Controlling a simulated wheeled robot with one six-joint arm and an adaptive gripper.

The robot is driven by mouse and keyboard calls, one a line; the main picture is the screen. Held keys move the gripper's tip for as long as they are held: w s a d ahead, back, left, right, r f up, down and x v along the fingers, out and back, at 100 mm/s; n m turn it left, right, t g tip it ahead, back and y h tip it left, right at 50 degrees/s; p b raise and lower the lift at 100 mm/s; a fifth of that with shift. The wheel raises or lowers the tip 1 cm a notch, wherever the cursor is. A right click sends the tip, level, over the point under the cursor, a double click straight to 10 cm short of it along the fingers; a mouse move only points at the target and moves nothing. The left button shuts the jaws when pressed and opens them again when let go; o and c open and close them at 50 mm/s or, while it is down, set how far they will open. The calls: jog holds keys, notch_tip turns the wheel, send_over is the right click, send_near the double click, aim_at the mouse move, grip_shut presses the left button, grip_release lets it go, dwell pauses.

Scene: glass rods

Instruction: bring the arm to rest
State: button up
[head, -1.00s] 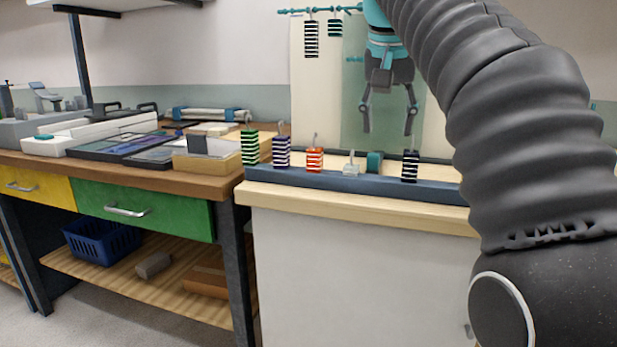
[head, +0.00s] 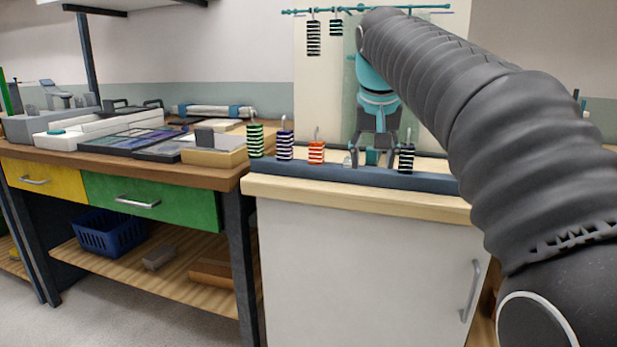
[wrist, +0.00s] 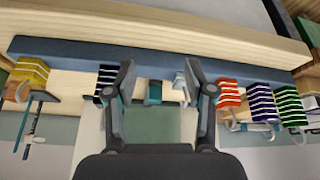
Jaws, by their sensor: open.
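My gripper (head: 373,160) is open and empty in the head view, low in front of the pale back panel and just over the dark blue rail (head: 300,172) on the white cabinet. My dark ribbed arm reaches in from the right of the head view.
Striped blocks with hooks stand along the rail: green (head: 255,141), dark blue (head: 285,146), red (head: 316,152) and black (head: 406,158). A yellow one (wrist: 32,72) shows in the wrist view. Striped pieces (head: 313,38) hang from a teal rod (head: 300,11). A workbench (head: 130,174) stands left.

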jog(key=s+d+f, duration=0.2)
jog(key=s+f, duration=1.1)
jog(key=s, duration=0.1)
jog(key=s+d+f+n, duration=0.1)
jog(key=s+f, duration=1.1)
jog(key=s, duration=0.2)
jog(key=shift+d+f+t+y, duration=0.3)
jog(key=shift+d+f+y, duration=0.1)
